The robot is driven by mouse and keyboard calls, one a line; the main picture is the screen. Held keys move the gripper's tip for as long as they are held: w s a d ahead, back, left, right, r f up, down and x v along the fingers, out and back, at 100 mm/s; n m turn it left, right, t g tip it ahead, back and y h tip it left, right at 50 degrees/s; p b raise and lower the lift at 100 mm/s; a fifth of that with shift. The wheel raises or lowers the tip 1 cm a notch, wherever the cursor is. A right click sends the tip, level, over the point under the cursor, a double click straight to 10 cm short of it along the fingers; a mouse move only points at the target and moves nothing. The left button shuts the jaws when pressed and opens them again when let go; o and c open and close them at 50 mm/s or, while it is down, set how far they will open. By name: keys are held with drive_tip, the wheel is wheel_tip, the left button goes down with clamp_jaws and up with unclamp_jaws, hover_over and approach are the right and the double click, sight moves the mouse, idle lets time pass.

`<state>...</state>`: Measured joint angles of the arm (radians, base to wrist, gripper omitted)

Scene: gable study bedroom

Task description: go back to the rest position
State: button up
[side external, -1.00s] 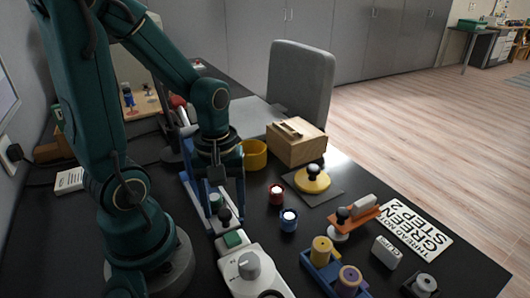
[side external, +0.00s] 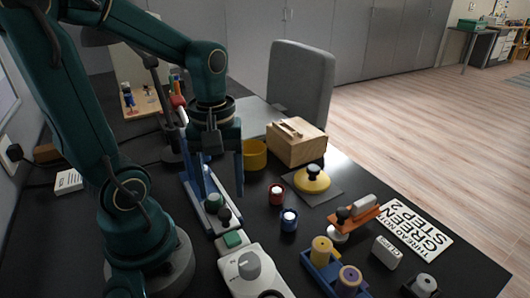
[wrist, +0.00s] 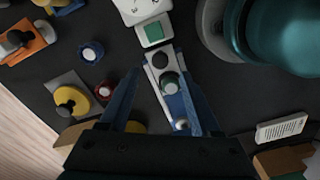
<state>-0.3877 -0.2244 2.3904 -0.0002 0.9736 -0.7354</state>
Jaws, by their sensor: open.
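My gripper (side external: 224,178) is open and empty, pointing down above the desk. In the wrist view the two fingers (wrist: 158,85) stand apart on either side of the blue device (wrist: 180,105). Nothing is held. The gripper hides part of the device in the side view.
A white dial unit (side external: 252,270) stands in front. Red (side external: 277,194) and blue (side external: 289,220) jars, a yellow knobbed disc (side external: 312,180), a wooden box (side external: 296,145) and a yellow cup (side external: 255,155) lie right. A lamp (side external: 163,110) stands close behind left. A grey chair (side external: 302,85) is beyond.

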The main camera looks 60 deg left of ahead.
drive_tip(key=shift+d, duration=0.1)
drive_tip(key=d+r+m+t, duration=0.5)
drive_tip(key=r+m, duration=0.1)
drive_tip(key=m, duration=0.6)
drive_tip(key=shift+w+d+m+t, duration=0.3)
drive_tip(key=shift+w+d+m, duration=0.05)
drive_tip(key=shift+w+m, duration=0.05)
